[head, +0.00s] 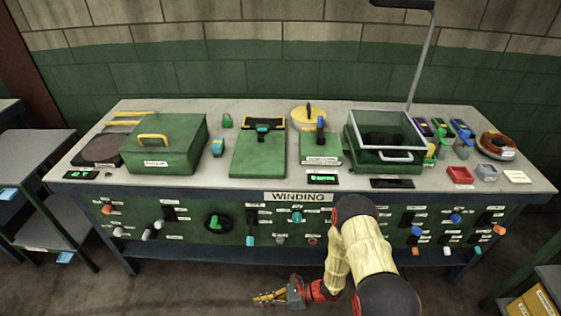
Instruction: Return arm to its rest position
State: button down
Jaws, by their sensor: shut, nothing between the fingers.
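My arm (352,245) comes in from the bottom right of the head view, with cream sleeves and dark joints with red trim. It bends down and to the left in front of the bench. My gripper (262,299) is low at the bottom middle, below the bench front and apart from it. It points left, its fingers are together, and it holds nothing.
The long bench (200,195) carries a green box (165,145) with a yellow handle, green fixtures, a grey-framed bin (385,128) and small trays. Knobs and switches stick out from its front panel. A grey shelf cart (37,150) stands left. Floor (190,290) is clear left of my gripper.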

jog(key=s+d+r+n+t+h, duration=0.2)
jog(key=s+d+r+n+h, duration=0.2)
jog(key=r, duration=1.4)
jog(key=s+d+r+n+t+h+p, duration=0.1)
jog(key=s+d+r+n+h, duration=0.4)
jog(key=d+r+n, duration=0.5)
jog(key=s+d+r+n+t+h+p, duration=0.1)
jog(key=s+d+r+n+t+h, duration=0.2)
jog(key=d+r, duration=0.9)
jog(key=s+r+n+h, duration=0.1)
jog(key=s+r+n, duration=0.1)
jog(key=r, duration=0.5)
jog(key=s+r+n+h, duration=0.1)
jog(key=s+r+n, duration=0.1)
jog(key=r, duration=0.6)
jog(key=shift+s+r+n, duration=0.25)
jog(key=shift+s+n, duration=0.05)
jog(key=shift+d, duration=0.15)
